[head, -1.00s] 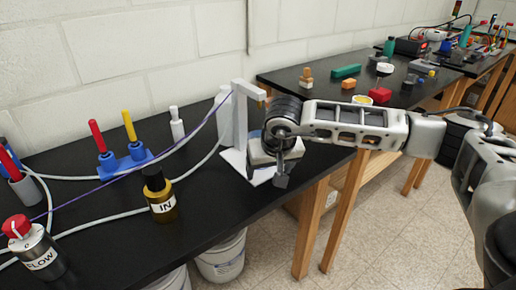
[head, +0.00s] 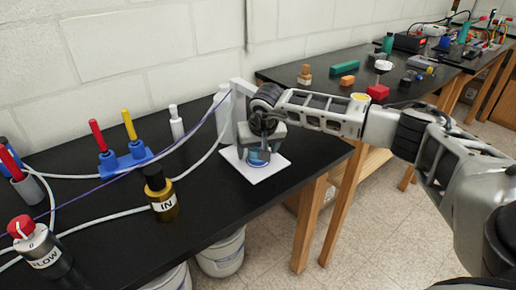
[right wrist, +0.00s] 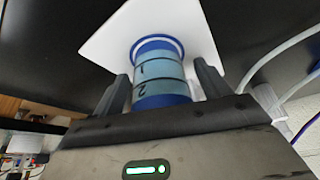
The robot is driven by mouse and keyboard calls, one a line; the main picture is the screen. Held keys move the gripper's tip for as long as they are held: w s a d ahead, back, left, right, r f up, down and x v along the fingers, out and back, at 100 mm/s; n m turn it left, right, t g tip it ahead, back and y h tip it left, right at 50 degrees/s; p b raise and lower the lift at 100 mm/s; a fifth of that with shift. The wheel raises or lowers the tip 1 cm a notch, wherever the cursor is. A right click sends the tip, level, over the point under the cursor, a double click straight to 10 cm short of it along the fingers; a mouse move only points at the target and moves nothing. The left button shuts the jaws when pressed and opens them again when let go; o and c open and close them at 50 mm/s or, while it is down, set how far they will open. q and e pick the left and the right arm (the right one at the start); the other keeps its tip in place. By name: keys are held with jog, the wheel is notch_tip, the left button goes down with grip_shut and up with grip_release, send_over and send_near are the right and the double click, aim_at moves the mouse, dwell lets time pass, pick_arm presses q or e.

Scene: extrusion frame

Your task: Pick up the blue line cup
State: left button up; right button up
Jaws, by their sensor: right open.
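The blue line cup (right wrist: 160,75) is a blue cylinder with dark bands and the marks 1 and 2. It stands on a white square base plate (head: 270,172) on the black bench. In the head view the cup (head: 258,158) is partly hidden by my right gripper. My right gripper (head: 260,148) is above and around the cup. In the right wrist view its two fingers (right wrist: 162,78) are open, one on each side of the cup, with gaps visible. My left gripper is not in view.
A white post (head: 225,108) rises behind the plate. A purple line and grey tubes run left across the bench. Another bench holds small blocks.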

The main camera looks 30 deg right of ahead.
jog(key=c, duration=1.1)
jog(key=shift+r, duration=0.1)
